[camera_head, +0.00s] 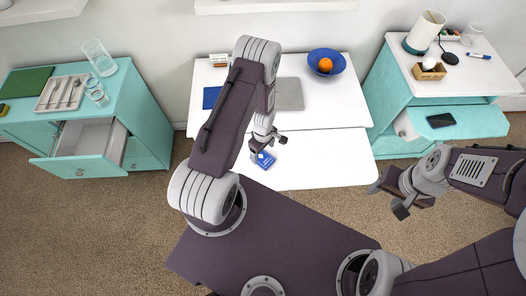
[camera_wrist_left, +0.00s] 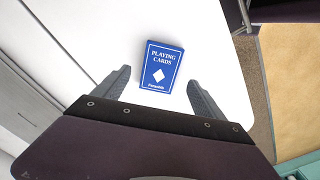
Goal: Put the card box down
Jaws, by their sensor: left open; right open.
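The card box (camera_head: 265,161), a blue pack marked "PLAYING CARDS", rests on the white pull-out surface (camera_head: 325,160) at the front of the white desk. My left gripper (camera_head: 268,149) is open above it. In the left wrist view, the card box (camera_wrist_left: 161,68) lies face up between the spread fingertips, with a gap on each side. My right gripper (camera_head: 388,200) is open and empty over the floor, right of the desk.
On the desk's back part are a blue bowl (camera_head: 340,61) with an orange (camera_head: 325,65), a grey pad (camera_head: 289,94) and a dark blue item (camera_head: 211,98). Teal cabinets stand on both sides; the left one has an open drawer (camera_head: 86,140). The pull-out surface is otherwise clear.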

